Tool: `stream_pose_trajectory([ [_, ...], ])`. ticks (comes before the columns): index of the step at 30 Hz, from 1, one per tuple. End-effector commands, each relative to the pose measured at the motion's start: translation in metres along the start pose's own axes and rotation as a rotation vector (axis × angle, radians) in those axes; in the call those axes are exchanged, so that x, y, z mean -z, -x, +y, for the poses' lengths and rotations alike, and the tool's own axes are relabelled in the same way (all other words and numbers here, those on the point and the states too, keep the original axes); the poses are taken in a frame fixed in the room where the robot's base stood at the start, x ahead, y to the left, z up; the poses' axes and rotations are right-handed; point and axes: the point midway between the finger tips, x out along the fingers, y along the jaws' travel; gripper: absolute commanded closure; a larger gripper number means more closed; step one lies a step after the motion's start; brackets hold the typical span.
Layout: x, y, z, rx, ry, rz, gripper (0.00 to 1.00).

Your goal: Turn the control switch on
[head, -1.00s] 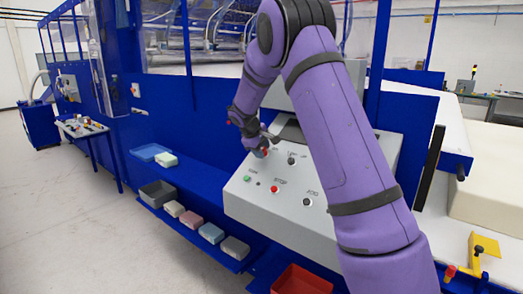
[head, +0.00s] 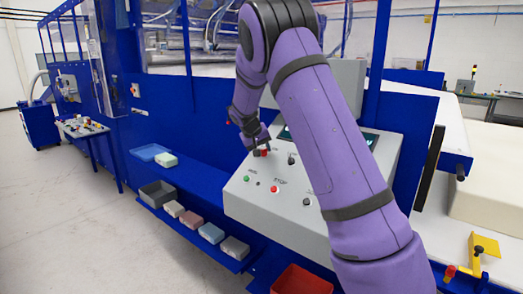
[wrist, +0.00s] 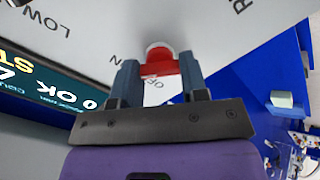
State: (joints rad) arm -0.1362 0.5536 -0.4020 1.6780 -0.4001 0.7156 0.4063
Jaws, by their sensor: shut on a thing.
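The control switch is a red knob (wrist: 159,64) with a pale round top, on the grey sloped control panel (head: 240,205). Lettering reading ON is beside it and OFF shows partly between the fingers in the wrist view. My gripper (wrist: 160,80) is shut on the red knob, one dark blue-grey finger on each side of it. In the head view my gripper (head: 261,150) is at the panel's upper left, reaching down to the red knob (head: 265,153). Which mark the knob points to is not clear.
A lit display (wrist: 45,85) sits beside the switch. A black knob (head: 291,160), green button (head: 246,178), red button (head: 274,189) and another black knob (head: 306,201) are on the panel. A blue shelf (head: 190,228) holds foam blocks. A red bin (head: 302,280) is below.

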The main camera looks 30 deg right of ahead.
Motion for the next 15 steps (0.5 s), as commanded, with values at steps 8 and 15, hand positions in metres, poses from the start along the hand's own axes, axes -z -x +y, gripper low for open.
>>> stream_pose_trajectory([
  [8, 0.0006, 0.0007, -0.0006, 0.002, -0.051, 0.002, 0.83],
  [15, 0.0006, 0.0007, -0.0004, 0.002, -0.055, 0.002, 0.83],
])
